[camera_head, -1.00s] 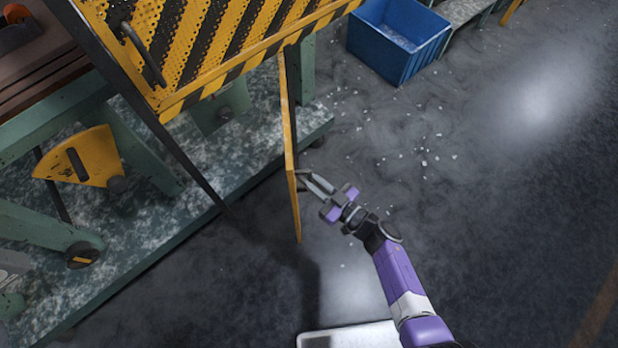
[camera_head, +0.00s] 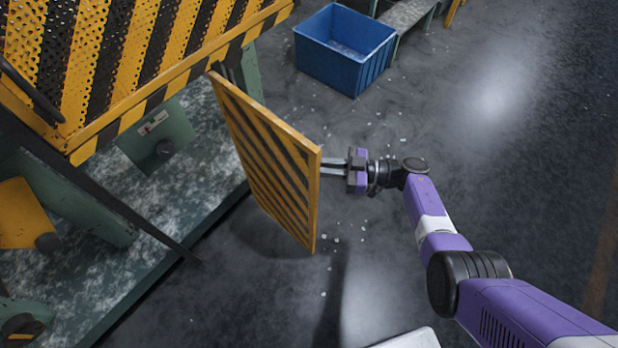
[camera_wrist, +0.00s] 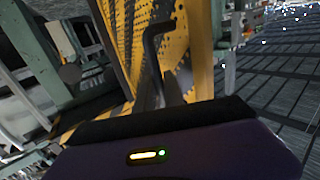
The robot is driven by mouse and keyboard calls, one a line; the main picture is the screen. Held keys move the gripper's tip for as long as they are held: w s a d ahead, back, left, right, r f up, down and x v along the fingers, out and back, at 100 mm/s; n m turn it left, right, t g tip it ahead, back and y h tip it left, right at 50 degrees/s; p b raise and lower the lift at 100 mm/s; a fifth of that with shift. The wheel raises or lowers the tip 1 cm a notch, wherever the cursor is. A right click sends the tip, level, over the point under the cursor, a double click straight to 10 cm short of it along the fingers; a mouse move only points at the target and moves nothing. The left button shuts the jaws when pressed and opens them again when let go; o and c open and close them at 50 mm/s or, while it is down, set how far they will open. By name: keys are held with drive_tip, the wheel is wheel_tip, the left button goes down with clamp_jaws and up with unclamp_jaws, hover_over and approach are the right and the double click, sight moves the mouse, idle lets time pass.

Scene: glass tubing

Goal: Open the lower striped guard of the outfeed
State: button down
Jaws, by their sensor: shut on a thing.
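The lower striped guard (camera_head: 262,155) is a yellow-framed panel with black and yellow stripes. In the head view it stands swung out from the machine at an angle, hinged at its far left side, its free edge toward me. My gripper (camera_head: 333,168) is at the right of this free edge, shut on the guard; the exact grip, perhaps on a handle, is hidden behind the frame. That view shows a yellow and black perforated panel (camera_wrist: 196,50) with a bent black handle (camera_wrist: 152,55).
The larger upper striped guard (camera_head: 125,60) hangs over the machine base (camera_head: 190,180) at left. A blue bin (camera_head: 345,55) stands on the floor behind my gripper. Small white shards lie scattered on the floor. The floor at right is clear.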

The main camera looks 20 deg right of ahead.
drive_tip(key=shift+w+d, duration=0.3)
drive_tip(key=shift+w, duration=0.05)
drive_tip(key=shift+r, duration=0.1)
drive_tip(key=c, duration=1.5)
unclamp_jaws()
drive_tip(key=shift+a, duration=0.1)
drive_tip(key=shift+o, duration=0.2)
drive_tip(key=v, duration=0.8)
drive_tip(key=shift+b, duration=0.4)
